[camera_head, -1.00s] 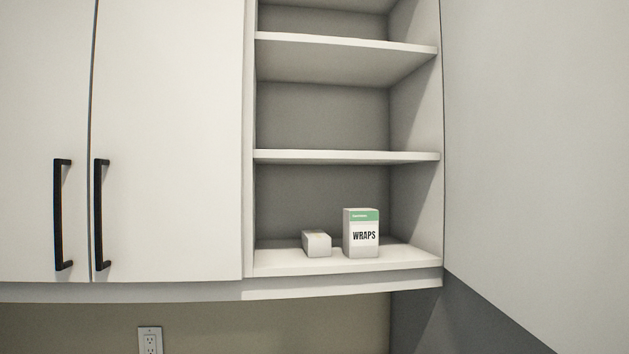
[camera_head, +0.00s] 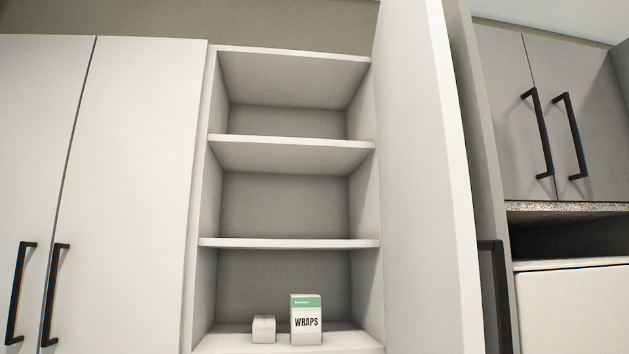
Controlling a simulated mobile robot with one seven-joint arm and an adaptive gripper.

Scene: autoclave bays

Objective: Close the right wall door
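The right wall door (camera_head: 425,150) is a tall pale panel standing open, hinged at the right side of an open wall cabinet. Its inner face and front edge show. A black bar handle (camera_head: 494,295) shows beyond its edge at the lower right, partly cut off by the frame bottom. The open cabinet has several shelves, including a middle shelf (camera_head: 290,243). On the lowest shelf stand a WRAPS box (camera_head: 306,322) with a green top band and a small white box (camera_head: 264,329). My gripper is not in view.
To the left are two shut pale cabinet doors (camera_head: 130,180) with black handles. At the far right are grey cabinet doors (camera_head: 575,120) with black handles, above a speckled ledge (camera_head: 570,207) and a pale unit (camera_head: 580,305).

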